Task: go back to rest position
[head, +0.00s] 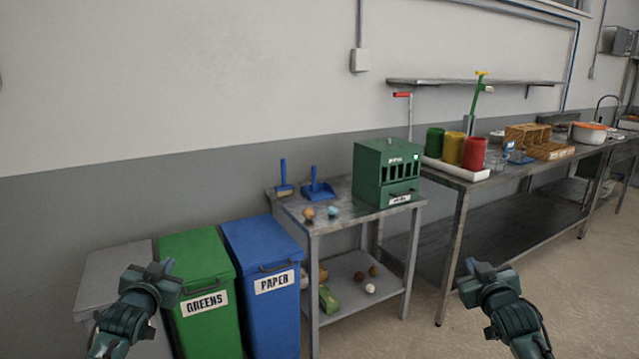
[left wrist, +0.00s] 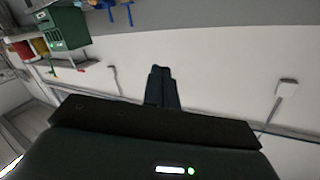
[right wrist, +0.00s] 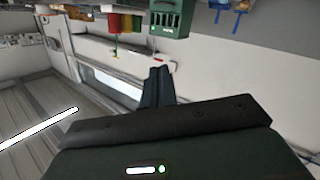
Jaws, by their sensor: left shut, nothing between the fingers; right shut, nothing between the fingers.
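My left gripper (head: 154,270) is shut and empty at the lower left of the head view, in front of the grey bin and the green bin. Its closed fingers also show in the left wrist view (left wrist: 161,74), with only wall behind them. My right gripper (head: 482,270) is shut and empty at the lower right of the head view, in front of the long steel table's lower part and the floor. Its closed fingers show in the right wrist view (right wrist: 160,76). Neither gripper appears to touch anything.
A green GREENS bin (head: 197,249) and a blue PAPER bin (head: 262,245) stand left of a small steel table (head: 352,213) bearing a green box (head: 386,172). A long steel table (head: 455,184) with canisters runs right.

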